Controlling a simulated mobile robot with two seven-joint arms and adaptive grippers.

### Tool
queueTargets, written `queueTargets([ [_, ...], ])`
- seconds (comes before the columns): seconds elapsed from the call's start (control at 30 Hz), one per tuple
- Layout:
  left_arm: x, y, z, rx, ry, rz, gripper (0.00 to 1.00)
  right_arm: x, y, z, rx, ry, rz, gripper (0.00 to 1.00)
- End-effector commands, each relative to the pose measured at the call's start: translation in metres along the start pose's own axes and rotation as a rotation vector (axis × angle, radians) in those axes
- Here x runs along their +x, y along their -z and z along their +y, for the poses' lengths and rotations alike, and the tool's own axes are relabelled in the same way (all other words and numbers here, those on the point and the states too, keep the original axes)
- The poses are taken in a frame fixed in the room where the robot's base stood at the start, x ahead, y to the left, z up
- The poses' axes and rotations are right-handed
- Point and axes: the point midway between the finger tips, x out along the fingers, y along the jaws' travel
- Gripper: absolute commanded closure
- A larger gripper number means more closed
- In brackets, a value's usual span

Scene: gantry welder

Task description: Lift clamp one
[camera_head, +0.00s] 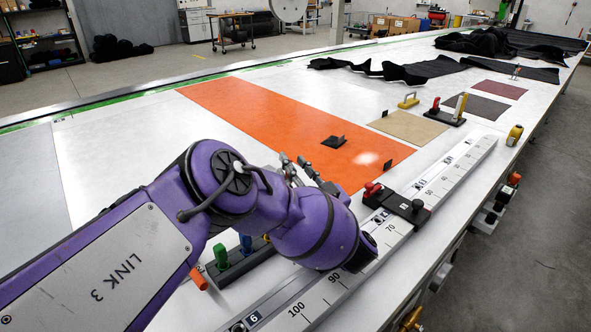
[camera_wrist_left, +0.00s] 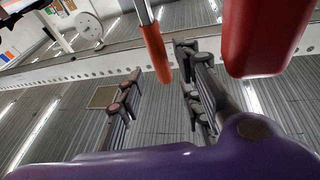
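My left gripper (camera_head: 308,172) is in the middle of the head view, above the table beside the orange sheet, its fingers partly hidden by my wrist. In the left wrist view its two fingers (camera_wrist_left: 165,95) stand apart with nothing held between them. An orange grip on a metal rod (camera_wrist_left: 157,52) and a large red block (camera_wrist_left: 265,35) show close by there; I cannot tell which clamp they belong to. A black clamp with a red knob (camera_head: 395,203) lies across the white ruler, right of my gripper. No label shows which is clamp one. My right gripper is not in view.
The white ruler (camera_head: 440,180) runs along the table's right edge. A green-and-blue-handled clamp (camera_head: 235,262) sits behind my forearm. Another red-knobbed clamp (camera_head: 447,112) stands farther back. An orange sheet (camera_head: 270,115) lies flat. Dark cloth (camera_head: 420,70) is piled at the far end.

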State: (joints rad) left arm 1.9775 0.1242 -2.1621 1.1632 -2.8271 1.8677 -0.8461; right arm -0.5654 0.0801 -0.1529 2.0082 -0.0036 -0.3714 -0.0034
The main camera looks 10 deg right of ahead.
Motion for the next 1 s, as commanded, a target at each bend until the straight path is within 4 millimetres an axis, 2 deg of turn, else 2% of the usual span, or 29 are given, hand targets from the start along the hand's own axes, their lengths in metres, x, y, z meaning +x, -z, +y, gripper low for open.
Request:
queueTargets([
  [0.13, 0.005, 0.019, 0.0, -0.002, 0.0, 0.003, 0.68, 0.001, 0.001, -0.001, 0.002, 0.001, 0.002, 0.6],
  [0.4, 0.017, 0.07, -0.003, -0.001, -0.001, 0.002, 0.68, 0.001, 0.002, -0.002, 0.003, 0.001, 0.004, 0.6],
  [0.53, 0.021, 0.086, -0.004, -0.001, -0.001, 0.001, 0.68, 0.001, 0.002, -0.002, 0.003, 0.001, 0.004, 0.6],
  [0.7, 0.023, 0.095, -0.005, -0.001, -0.001, 0.0, 0.68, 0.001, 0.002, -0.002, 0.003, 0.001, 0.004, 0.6],
  [1.0, 0.023, 0.096, -0.004, 0.0, -0.001, -0.001, 0.68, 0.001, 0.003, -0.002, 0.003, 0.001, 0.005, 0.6],
])
